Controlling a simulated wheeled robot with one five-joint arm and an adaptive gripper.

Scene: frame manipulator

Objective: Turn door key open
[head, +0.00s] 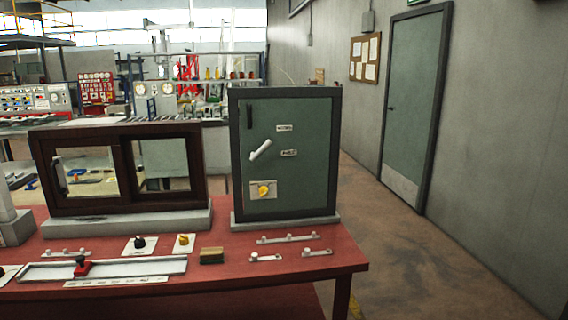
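A small green cabinet door (310,150) in a dark frame stands upright on the red table, right of centre in the head view. It looks shut. A yellow key or knob (263,190) sits on a light plate (254,196) at the door's lower left. Its exact turn angle is too small to tell. A white lever handle (261,149) is tilted on the door above it. A dark vertical grip (249,117) is near the top left. Two small labels on the door are not clearly readable. My gripper is not in view.
The red table (225,272) also bears a brown sliding-window frame (122,150) left of the cabinet. In front lie a rail with a red slider (82,268), black (139,242) and yellow (184,239) knobs, and small latches (317,252). Floor is clear to the right.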

